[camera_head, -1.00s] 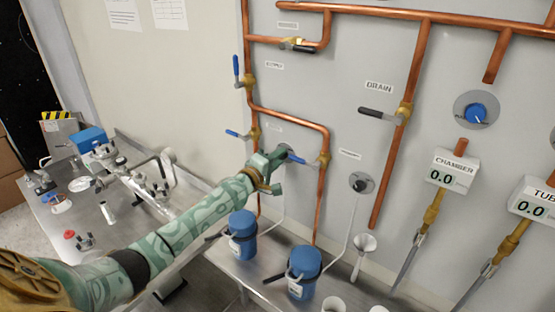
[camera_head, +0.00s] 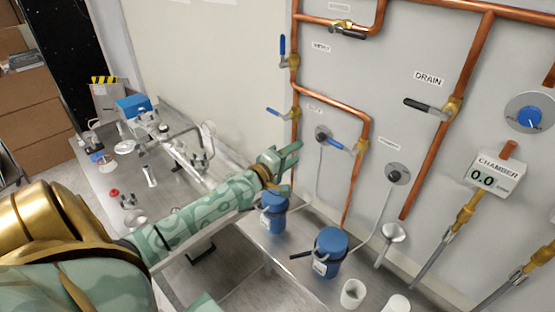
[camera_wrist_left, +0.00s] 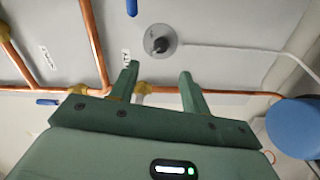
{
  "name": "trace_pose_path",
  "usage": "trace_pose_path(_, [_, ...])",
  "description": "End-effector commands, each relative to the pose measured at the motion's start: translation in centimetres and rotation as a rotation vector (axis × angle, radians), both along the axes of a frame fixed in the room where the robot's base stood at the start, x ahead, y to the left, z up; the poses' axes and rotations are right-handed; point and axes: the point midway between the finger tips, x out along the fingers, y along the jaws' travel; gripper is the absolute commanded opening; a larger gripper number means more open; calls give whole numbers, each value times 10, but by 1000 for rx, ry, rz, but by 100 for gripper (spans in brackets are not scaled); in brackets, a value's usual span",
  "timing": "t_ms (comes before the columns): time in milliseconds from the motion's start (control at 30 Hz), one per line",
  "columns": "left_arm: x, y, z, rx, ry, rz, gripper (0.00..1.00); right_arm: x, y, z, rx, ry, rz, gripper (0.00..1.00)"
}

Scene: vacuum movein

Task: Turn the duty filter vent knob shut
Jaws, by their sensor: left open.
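Two small black vent knobs on round grey plates are on the wall panel in the head view. The left knob (camera_head: 321,133) is just beyond my left gripper, and the other knob (camera_head: 397,174) is to its right. Their labels are too small to read, so I cannot tell by name which is the duty one. My left gripper (camera_head: 295,158) is open and empty, near the left knob. In the left wrist view a knob (camera_wrist_left: 160,42) lies beyond and between the open fingertips (camera_wrist_left: 159,72), apart from them. My right gripper is not in view.
Copper pipes (camera_head: 330,98) with blue-handled valves (camera_head: 337,143) run close to the left knob. Blue canisters (camera_head: 331,243) stand on the metal bench below, with thin hoses up to the knobs. A glass and metal apparatus (camera_head: 180,145) stands on the left bench.

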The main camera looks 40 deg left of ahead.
Motion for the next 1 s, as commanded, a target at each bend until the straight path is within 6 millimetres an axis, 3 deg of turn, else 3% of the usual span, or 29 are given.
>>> trace_pose_path(100, [-30, 2, -2, 1, 4, 0, 47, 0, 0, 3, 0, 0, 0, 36])
trace_pose_path(333, [-62, 5, -1, 0, 1, -1, 47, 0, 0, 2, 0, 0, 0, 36])
trace_pose_path(1000, [-66, 3, -2, 6, 3, -4, 47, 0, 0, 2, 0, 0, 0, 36])
